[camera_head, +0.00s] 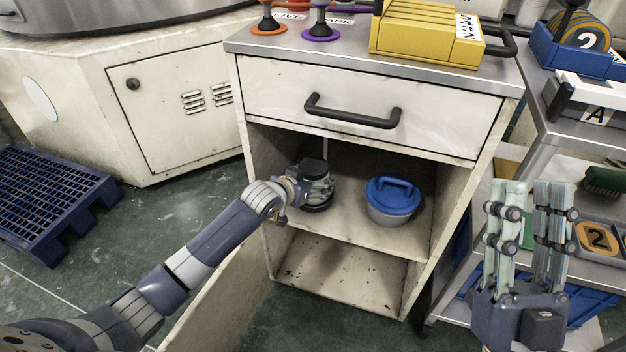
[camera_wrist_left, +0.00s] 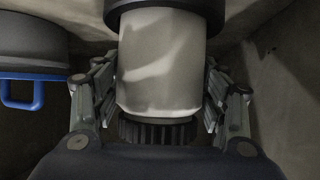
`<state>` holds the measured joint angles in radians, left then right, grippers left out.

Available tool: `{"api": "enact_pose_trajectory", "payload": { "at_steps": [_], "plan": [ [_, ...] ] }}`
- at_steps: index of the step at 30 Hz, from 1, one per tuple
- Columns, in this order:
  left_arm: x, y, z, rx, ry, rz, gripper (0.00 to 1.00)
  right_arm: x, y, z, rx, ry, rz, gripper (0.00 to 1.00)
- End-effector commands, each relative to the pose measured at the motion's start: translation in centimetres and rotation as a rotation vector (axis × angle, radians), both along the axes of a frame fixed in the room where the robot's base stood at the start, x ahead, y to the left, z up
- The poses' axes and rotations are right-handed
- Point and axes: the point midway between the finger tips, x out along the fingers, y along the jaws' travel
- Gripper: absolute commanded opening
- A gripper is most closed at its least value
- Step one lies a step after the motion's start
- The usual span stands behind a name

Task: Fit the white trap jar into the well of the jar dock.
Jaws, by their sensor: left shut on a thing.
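My left gripper (camera_head: 300,186) reaches into the open compartment of the cabinet and is shut on the white trap jar (camera_wrist_left: 160,62). In the left wrist view the jar's pale body stands between the two fingers, with a dark ribbed end (camera_wrist_left: 158,132) toward the palm. At its other end is a dark round ring (camera_wrist_left: 208,10), which looks like the jar dock; the wrist view appears upside down. In the head view a dark round base (camera_head: 318,207) shows under the jar. How deep the jar sits in the well is hidden. My right gripper (camera_head: 530,188) is open and empty at the right.
A grey pot with a blue lid (camera_head: 393,194) stands on the same shelf to the right; it also shows in the left wrist view (camera_wrist_left: 30,50). The cabinet's side walls and drawer (camera_head: 370,110) bound the compartment. A blue pallet (camera_head: 45,200) lies on the floor left.

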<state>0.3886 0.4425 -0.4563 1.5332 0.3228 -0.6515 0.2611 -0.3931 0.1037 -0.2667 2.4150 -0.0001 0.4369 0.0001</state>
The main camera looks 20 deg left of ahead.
Motion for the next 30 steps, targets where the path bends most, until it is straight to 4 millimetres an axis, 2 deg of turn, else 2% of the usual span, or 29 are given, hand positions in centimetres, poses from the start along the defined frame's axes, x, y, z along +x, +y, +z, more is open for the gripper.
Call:
{"api": "enact_pose_trajectory", "payload": {
  "at_steps": [3,4,6,7,21,26,30],
  "plan": [
    [0.0,0.0,-0.2,-0.001,-0.001,0.000,0.38,0.0,0.0,0.0,0.000,0.001,0.000,0.33],
    [0.0,0.0,-0.3,-0.001,0.001,0.000,0.69,0.0,0.0,0.0,0.000,0.001,0.000,0.33],
    [0.0,0.0,-0.3,0.000,0.000,0.000,0.85,0.0,0.0,0.0,0.000,0.001,0.000,0.33],
    [0.0,0.0,-0.3,0.000,0.000,0.000,0.87,0.0,0.0,0.0,0.000,0.001,0.000,0.33],
    [-0.1,0.1,0.1,0.000,0.001,0.000,0.87,0.1,0.0,0.1,-0.001,0.003,0.000,0.33],
    [-1.0,0.3,0.6,0.000,0.002,0.000,0.87,1.7,0.2,-1.2,-0.032,0.106,-0.008,0.33],
    [-2.1,0.5,1.3,0.000,0.002,0.000,0.87,3.4,0.4,-3.0,-0.069,0.233,-0.014,0.33]
  ]
}}
